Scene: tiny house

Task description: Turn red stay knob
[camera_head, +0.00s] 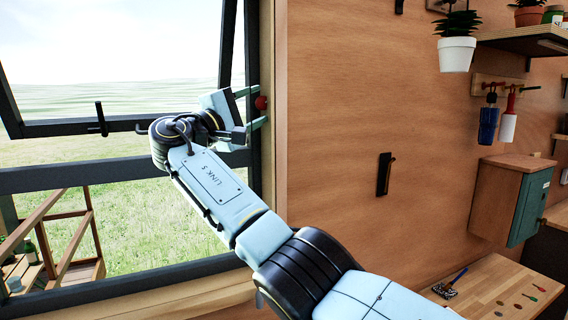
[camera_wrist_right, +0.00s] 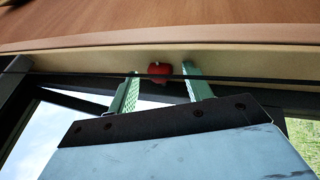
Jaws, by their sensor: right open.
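The red knob (camera_head: 261,103) is a small rounded knob on the right side of the window frame, beside the wooden wall. In the right wrist view the fingers of my right gripper (camera_wrist_right: 161,72) stand apart on either side of the knob, with visible gaps. I cannot tell how deep the knob sits between them. My left gripper is out of view.
The open window sash (camera_head: 75,126) with a dark handle (camera_head: 101,118) lies left of my wrist. A black wall hook (camera_head: 385,174) and a green-doored cabinet (camera_head: 527,203) are to the right. A potted plant (camera_head: 457,53) hangs above.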

